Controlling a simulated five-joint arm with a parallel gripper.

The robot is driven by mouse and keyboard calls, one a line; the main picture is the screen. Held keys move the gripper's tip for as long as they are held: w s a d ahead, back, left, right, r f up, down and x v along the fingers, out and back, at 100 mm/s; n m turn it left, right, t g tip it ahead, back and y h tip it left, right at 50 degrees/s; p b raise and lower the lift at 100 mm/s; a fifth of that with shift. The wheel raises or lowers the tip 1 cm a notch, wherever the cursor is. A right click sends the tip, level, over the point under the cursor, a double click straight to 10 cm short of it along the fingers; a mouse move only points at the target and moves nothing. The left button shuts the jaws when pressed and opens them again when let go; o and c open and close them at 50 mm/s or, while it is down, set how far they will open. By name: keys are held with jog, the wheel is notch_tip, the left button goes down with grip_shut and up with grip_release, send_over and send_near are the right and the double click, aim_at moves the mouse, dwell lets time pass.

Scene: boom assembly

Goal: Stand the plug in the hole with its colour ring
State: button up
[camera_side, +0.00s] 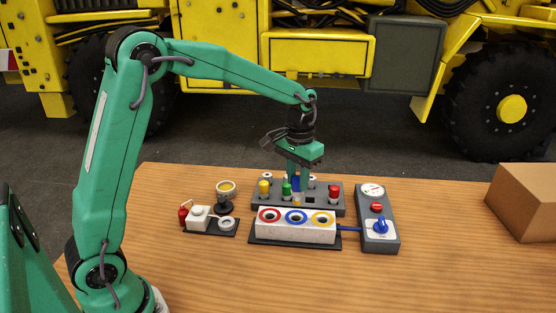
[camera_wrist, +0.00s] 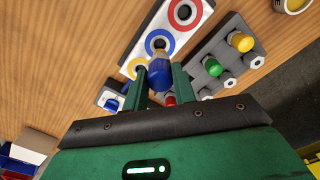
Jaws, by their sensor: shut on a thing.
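My gripper (camera_side: 298,178) points down over the grey rack and is shut on a blue plug (camera_wrist: 160,76), whose blue body also shows between the fingers in the side view (camera_side: 296,183). A white block (camera_side: 296,232) in front of the rack has three holes with colour rings: red (camera_side: 269,215) at left, blue (camera_side: 297,216) in the middle, yellow (camera_side: 324,218) at right. In the wrist view the blue ring (camera_wrist: 160,43) lies just beyond the plug's end, with open hole visible. The plug's exact height above the rack is hard to tell.
The grey rack (camera_side: 335,208) holds yellow (camera_side: 264,187), green (camera_side: 286,188) and red (camera_side: 333,192) plugs close around the fingers. A grey box with a dial and blue knob (camera_side: 380,227) stands right. Small fixtures (camera_side: 199,218) stand left; a carton (camera_side: 525,200) is far right.

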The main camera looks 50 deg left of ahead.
aim_at(297, 203)
jog(key=shift+f, duration=1.8)
jog(key=shift+f, duration=1.65)
dwell(1.2)
jog(key=o, duration=1)
jog(key=shift+r, duration=0.1)
jog(key=shift+r, duration=3.4)
